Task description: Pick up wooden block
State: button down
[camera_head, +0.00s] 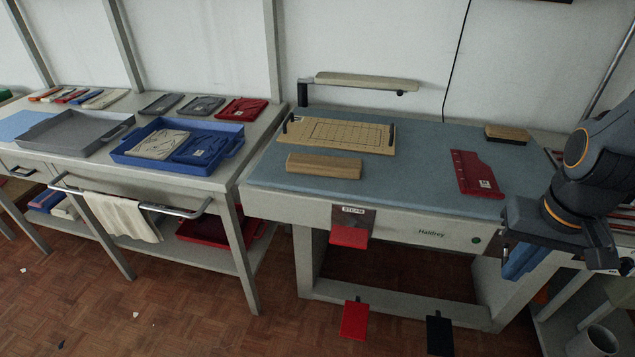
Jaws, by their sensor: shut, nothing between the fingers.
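The wooden block (324,165) is a long, plain light-brown bar. It lies flat near the front left of the blue-grey table top (400,185), in front of a wooden board with a grid. My gripper (560,232) is at the right edge of the view, off the right front corner of the table, far to the right of the block and apart from it. It is shut and holds nothing; its fingertips are hard to make out.
The gridded board (340,135), a red folder-like piece (476,173) and a brown-topped, dark-based block (507,134) lie on the table. A lamp bar (366,82) overhangs its back edge. A side table at left holds a blue tray (178,146). The table's middle is clear.

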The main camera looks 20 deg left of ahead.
aim_at(351, 168)
jog(key=k, duration=0.45)
jog(key=z, duration=0.9)
jog(key=i, duration=0.7)
jog(key=u, duration=2.25)
jog(key=i, duration=0.5)
jog(key=u, duration=1.6)
